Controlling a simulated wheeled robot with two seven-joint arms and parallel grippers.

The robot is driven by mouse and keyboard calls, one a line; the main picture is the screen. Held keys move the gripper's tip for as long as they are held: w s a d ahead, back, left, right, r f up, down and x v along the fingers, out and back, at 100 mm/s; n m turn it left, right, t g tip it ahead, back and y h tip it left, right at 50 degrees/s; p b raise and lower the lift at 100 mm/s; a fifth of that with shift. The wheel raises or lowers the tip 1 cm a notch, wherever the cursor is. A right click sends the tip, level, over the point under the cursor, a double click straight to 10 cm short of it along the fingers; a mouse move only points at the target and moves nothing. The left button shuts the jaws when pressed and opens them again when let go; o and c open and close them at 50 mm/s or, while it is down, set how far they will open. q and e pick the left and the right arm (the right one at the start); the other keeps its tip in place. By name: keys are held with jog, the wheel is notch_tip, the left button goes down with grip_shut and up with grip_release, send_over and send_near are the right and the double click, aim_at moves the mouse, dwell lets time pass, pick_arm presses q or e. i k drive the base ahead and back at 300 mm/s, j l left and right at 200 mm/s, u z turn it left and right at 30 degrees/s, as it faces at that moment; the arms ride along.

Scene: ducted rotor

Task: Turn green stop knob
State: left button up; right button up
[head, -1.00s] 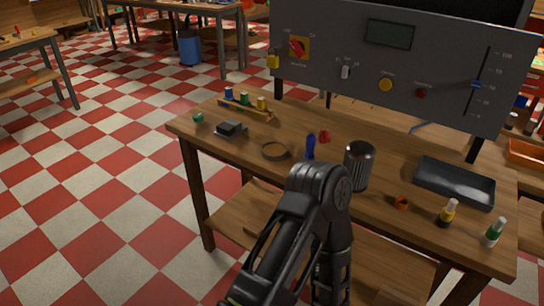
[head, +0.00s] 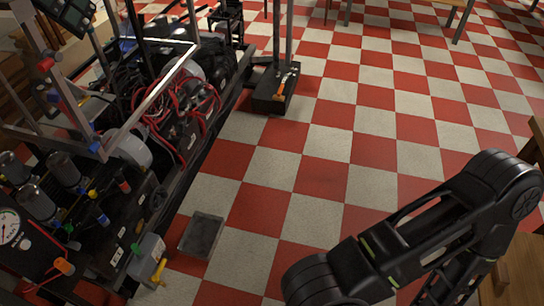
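I cannot make out a knob that is clearly the green stop knob. Part of my black arm crosses the lower right of the head view. Neither gripper is in view.
The machine (head: 195,140) with red hoses and black cylinders fills the left side. A grey tray (head: 202,236) lies on the floor beside it. A black base (head: 275,92) with a post stands behind. The checkered floor is clear in the middle. A wooden table edge (head: 525,270) is at right.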

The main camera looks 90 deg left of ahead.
aim_at(68, 228)
jog(key=u, duration=4.7)
